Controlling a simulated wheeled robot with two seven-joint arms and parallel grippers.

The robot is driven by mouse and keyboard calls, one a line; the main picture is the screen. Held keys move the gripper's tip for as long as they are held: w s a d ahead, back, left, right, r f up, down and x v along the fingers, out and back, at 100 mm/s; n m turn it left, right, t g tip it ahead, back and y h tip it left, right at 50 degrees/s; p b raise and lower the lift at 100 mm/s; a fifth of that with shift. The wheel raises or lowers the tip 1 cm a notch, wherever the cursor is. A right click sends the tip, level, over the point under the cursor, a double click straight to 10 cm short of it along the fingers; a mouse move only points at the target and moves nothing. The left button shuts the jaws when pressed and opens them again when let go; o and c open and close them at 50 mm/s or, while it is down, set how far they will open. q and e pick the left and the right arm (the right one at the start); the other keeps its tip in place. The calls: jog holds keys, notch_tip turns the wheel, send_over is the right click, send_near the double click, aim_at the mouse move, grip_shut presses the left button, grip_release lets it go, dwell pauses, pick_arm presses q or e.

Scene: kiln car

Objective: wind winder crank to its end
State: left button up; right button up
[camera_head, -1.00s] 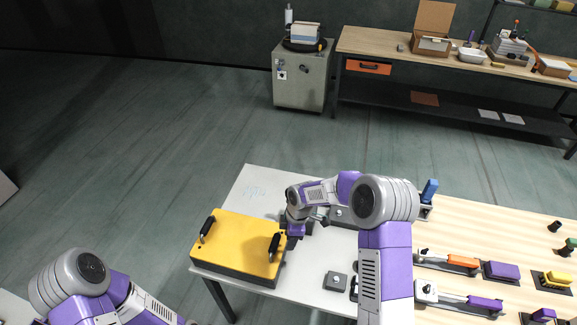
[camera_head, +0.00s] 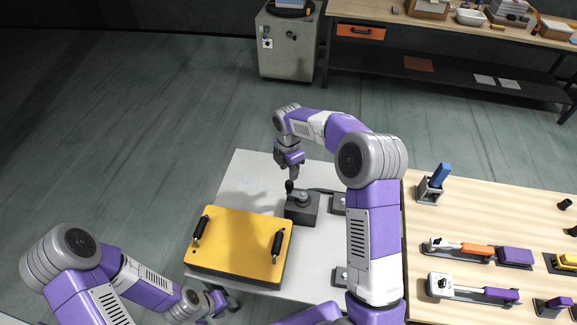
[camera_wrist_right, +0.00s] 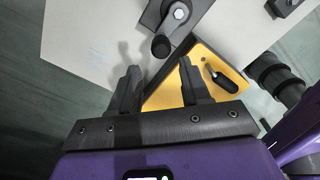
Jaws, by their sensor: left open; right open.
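The winder is a dark grey box (camera_head: 302,209) on the white table, beside the yellow case. Its crank has a round hub on top and an upright black knob (camera_head: 290,187) at the far left of the box. In the right wrist view the crank knob (camera_wrist_right: 161,46) sits just beyond the fingertips, roughly between them. My right gripper (camera_head: 294,174) is open and empty, just above the knob and apart from it; its fingers (camera_wrist_right: 160,80) show spread in the wrist view. My left gripper (camera_head: 222,300) is open at the lower left, near the table's front-left edge, far from the winder.
A yellow case (camera_head: 240,243) with two black handles lies just left of the winder. Small dark fixtures (camera_head: 339,203) sit to its right. A wooden bench top (camera_head: 480,215) with levers and blocks adjoins on the right. The white table's far left area (camera_head: 245,180) is clear.

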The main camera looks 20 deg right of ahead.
aim_at(289, 182)
notch_tip(289, 182, down, 2)
jog(key=shift+s+f+b, duration=0.1)
jog(key=shift+s+b, duration=0.05)
jog(key=shift+b, duration=0.5)
jog(key=shift+f+b, duration=0.75)
jog(key=shift+f, duration=0.1)
jog(key=shift+f+b, duration=0.8)
jog(key=shift+f, duration=0.25)
